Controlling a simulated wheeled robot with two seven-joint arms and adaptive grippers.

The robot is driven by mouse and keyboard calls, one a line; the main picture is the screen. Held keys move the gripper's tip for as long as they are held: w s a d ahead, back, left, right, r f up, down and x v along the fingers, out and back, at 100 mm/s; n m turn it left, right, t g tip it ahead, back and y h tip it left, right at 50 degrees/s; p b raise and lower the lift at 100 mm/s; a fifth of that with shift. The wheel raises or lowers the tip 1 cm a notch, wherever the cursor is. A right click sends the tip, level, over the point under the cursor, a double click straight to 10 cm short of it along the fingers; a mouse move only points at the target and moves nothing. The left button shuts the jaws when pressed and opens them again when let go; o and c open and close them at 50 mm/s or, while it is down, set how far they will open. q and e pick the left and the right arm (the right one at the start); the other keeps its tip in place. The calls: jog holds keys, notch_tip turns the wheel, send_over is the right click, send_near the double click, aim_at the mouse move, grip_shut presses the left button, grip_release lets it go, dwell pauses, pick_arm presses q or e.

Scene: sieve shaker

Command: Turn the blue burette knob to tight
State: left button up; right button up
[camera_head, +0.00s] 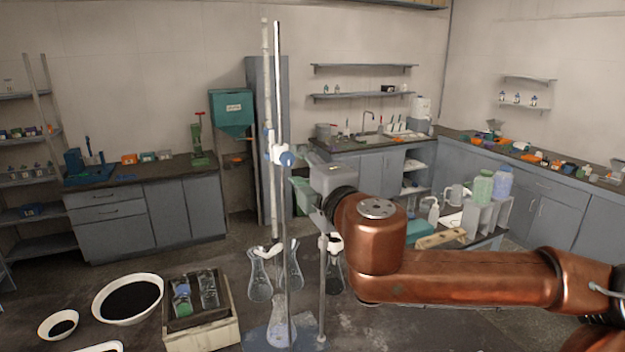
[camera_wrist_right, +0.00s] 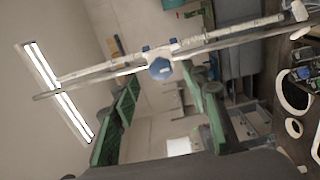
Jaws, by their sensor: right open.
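The blue burette knob (camera_head: 287,158) sits on a white clamp on the upright metal rod (camera_head: 278,90) of the stand. The slim burette (camera_head: 266,80) stands upright beside the rod. In the right wrist view the knob (camera_wrist_right: 160,69) faces me, just beyond the fingertips and between their lines. My right gripper (camera_head: 298,172) comes in from the right, close to the knob. Its green fingers are spread apart and empty in the right wrist view (camera_wrist_right: 162,82). I cannot tell whether a finger touches the knob. My left gripper is not in view.
Flasks (camera_head: 260,276) hang or stand around the stand's lower part, with another flask (camera_head: 281,322) on its base. A second metal post (camera_head: 322,290) stands near. A rack box (camera_head: 202,330) and black-filled bowls (camera_head: 128,298) are at lower left. Bottles (camera_head: 483,187) stand behind my arm.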

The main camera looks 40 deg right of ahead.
jog(key=v, duration=0.8)
jog(key=shift+s, duration=0.15)
